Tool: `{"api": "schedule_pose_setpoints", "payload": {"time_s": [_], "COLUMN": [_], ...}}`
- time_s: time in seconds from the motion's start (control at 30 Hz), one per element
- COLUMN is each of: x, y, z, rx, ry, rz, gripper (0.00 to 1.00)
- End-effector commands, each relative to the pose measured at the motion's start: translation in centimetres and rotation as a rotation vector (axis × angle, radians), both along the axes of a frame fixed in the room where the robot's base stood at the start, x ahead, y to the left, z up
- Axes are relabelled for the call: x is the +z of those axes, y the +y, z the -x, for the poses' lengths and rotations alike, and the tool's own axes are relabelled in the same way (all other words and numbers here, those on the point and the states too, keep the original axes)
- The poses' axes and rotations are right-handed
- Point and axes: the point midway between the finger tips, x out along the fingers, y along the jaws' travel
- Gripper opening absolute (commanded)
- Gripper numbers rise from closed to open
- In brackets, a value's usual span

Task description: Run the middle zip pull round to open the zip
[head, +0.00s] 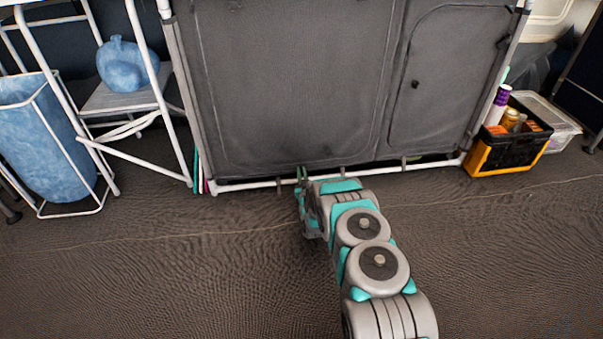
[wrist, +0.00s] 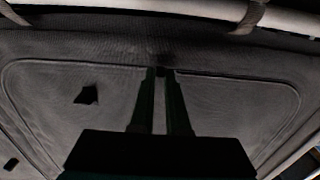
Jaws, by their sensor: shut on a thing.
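The grey fabric cupboard (head: 290,80) stands ahead with a wide middle panel outlined by a curved zip seam (head: 377,120). The panel looks flat against the front. My gripper (head: 302,178) is at the bottom of this panel, just above the white lower tube. In the wrist view my gripper (wrist: 160,72) has its two dark fingers close together on the zip line (wrist: 230,76). They are shut on a small dark thing at the seam, apparently the middle zip pull (wrist: 163,60), mostly hidden by the fingertips. A dark tab (wrist: 86,95) shows on the panel.
The white lower tube (head: 240,185) runs along the cupboard's foot. An orange-black caddy (head: 505,150) sits at right. The dark floor is clear in front.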

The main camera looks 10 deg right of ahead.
Motion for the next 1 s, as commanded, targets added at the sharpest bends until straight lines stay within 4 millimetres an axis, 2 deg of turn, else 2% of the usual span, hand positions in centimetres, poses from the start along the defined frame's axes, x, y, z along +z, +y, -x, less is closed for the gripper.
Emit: {"api": "schedule_pose_setpoints", "payload": {"time_s": [0.07,1.0], "x": [0.0,0.0], "y": [0.01,0.0], "z": [0.0,0.0], "rx": [0.0,0.0], "ry": [0.0,0.0], "rz": [0.0,0.0], "gripper": [0.0,0.0]}}
